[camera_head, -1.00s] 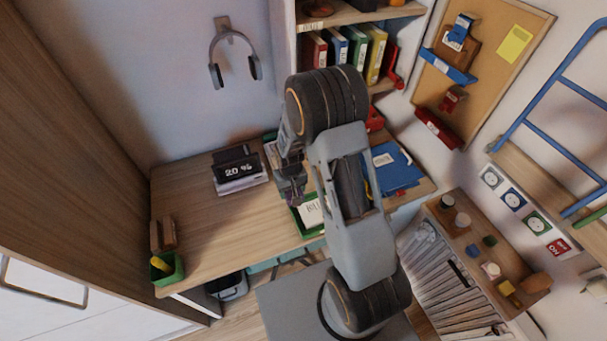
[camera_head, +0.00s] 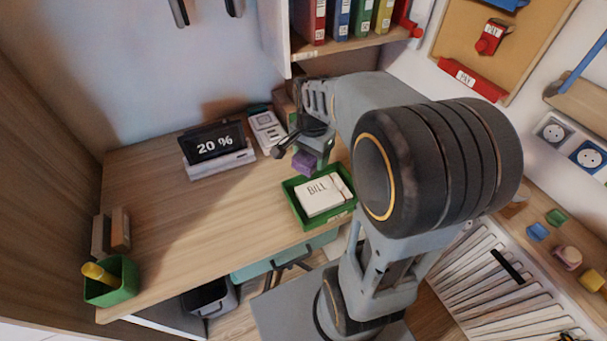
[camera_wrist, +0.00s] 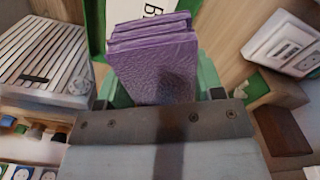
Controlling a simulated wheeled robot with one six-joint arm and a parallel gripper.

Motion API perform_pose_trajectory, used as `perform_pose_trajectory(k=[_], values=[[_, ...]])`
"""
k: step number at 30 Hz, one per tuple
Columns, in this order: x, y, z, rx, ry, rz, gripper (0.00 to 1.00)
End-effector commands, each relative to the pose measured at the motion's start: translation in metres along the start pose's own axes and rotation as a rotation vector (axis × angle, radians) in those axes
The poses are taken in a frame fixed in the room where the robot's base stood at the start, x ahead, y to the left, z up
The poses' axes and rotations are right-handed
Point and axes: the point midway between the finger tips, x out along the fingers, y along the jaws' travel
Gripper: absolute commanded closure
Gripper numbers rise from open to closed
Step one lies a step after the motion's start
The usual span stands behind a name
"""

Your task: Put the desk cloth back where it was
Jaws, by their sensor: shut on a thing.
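The desk cloth is a folded purple cloth (camera_head: 305,163). It fills the middle of the wrist view (camera_wrist: 150,62), between green finger pads. My gripper (camera_head: 314,152) is shut on the cloth and holds it above the desk, just behind the green tray. In the wrist view the gripper (camera_wrist: 160,95) grips the cloth's near part, and its folded layers show at the far end. Whether the cloth touches anything beneath it is hard to tell.
A green tray (camera_head: 310,222) holds white cards marked BILL. A tablet on a stand (camera_head: 217,150) and a white phone-like device (camera_head: 266,131) stand at the back. A green pen box (camera_head: 112,283) is at the front left. The desk's left middle (camera_head: 200,220) is clear.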

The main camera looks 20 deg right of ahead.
Motion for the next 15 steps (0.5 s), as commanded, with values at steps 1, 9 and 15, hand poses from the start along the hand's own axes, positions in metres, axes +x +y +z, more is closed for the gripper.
perform_pose_trajectory(k=[1,9,15], values=[[0.008,0.004,0.001,0.028,0.003,-0.003,0.61],[0.015,-0.002,-0.009,0.098,-0.002,0.002,0.61],[0.037,-0.038,-0.042,0.100,-0.003,0.004,0.61]])
